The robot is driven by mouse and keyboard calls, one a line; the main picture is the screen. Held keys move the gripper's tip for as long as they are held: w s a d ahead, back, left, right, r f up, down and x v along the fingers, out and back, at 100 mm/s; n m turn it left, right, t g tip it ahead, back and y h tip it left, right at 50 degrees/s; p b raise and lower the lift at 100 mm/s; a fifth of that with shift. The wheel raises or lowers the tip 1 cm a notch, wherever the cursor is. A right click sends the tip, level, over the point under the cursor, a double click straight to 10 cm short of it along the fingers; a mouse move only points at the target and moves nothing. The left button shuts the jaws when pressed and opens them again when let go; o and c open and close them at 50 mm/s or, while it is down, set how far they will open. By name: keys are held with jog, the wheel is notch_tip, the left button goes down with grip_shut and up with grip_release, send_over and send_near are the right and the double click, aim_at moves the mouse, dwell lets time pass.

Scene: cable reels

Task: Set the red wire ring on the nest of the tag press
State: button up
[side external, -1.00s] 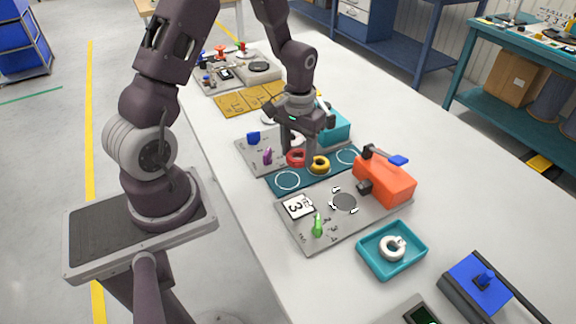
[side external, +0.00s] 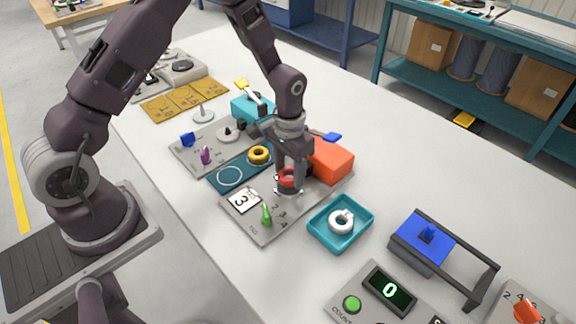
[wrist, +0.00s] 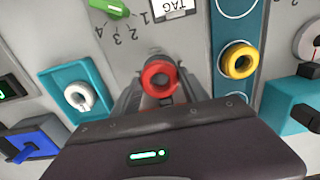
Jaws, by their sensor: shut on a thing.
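The red wire ring (side external: 289,174) is held between the fingers of my gripper (side external: 290,181), which is shut on it. In the wrist view the red ring (wrist: 159,77) sits between the fingertips. My gripper and the ring are over the plate, at the nest in front of the orange body. The nest is mostly hidden by them; I cannot tell whether the ring touches it.
A yellow ring (side external: 259,155) lies on the teal mat (side external: 228,177). A teal tray (side external: 341,223) with a white ring (side external: 341,221) stands nearby. A blue device (side external: 427,240) and a counter box (side external: 387,290) are at the front right. A teal press (side external: 252,107) stands behind.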

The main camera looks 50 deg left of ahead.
jog(key=shift+f, duration=0.85)
jog(key=o, duration=1.5)
jog(key=shift+f, duration=0.1)
jog(key=shift+c, duration=0.2)
notch_tip(320, 180, up, 8)
